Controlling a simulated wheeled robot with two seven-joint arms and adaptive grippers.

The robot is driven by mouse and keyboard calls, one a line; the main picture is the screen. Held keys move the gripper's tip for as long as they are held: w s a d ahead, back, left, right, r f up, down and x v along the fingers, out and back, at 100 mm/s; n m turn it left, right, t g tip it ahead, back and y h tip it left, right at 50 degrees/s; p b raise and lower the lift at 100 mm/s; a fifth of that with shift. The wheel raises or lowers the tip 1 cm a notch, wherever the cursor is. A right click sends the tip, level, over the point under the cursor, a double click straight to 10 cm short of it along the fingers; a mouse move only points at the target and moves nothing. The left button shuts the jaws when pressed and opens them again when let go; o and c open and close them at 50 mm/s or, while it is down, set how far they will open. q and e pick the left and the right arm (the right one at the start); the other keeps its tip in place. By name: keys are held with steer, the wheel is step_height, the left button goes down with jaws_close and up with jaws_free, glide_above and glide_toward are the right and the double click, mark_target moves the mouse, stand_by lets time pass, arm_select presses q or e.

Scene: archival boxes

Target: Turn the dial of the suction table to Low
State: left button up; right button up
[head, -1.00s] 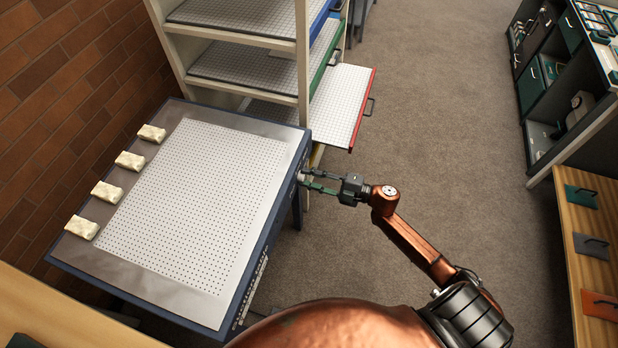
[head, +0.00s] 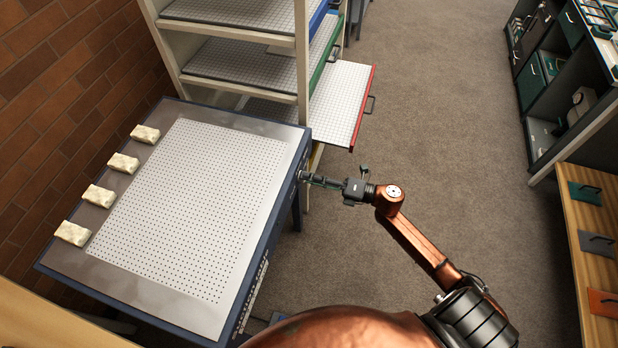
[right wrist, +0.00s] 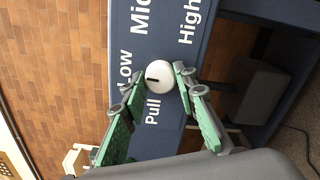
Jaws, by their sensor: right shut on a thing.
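The suction table (head: 270,130) stands at the left in the head view, with a white perforated top and a dark blue frame. Its dial (right wrist: 161,70) is a pale round knob with a short black mark, on the blue front panel (right wrist: 178,65) in the right wrist view. The words Low, Mid, High and Pull are printed around it. The mark sits on the left part of the knob, on the side of Low. My right gripper (head: 306,177) is shut on the dial, with its green fingers on both sides of it in the right wrist view (right wrist: 155,84). My left gripper is out of view.
Several cream blocks (head: 123,162) lie along the table's left edge. A shelf rack (head: 304,60) stands behind, with a red-edged tray (head: 345,105) pulled out near my right gripper. Open carpet (head: 450,120) lies to the right, before dark shelving and a wooden surface.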

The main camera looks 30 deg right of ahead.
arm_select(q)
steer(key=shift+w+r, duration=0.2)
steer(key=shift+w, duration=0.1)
arm_select(e)
steer(key=shift+d+n, duration=0.1)
steer(key=shift+n, duration=0.2)
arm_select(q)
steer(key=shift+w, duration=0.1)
arm_select(e)
steer(key=o, duration=1.2)
steer(key=shift+c, duration=0.2)
steer(key=v, duration=1.2)
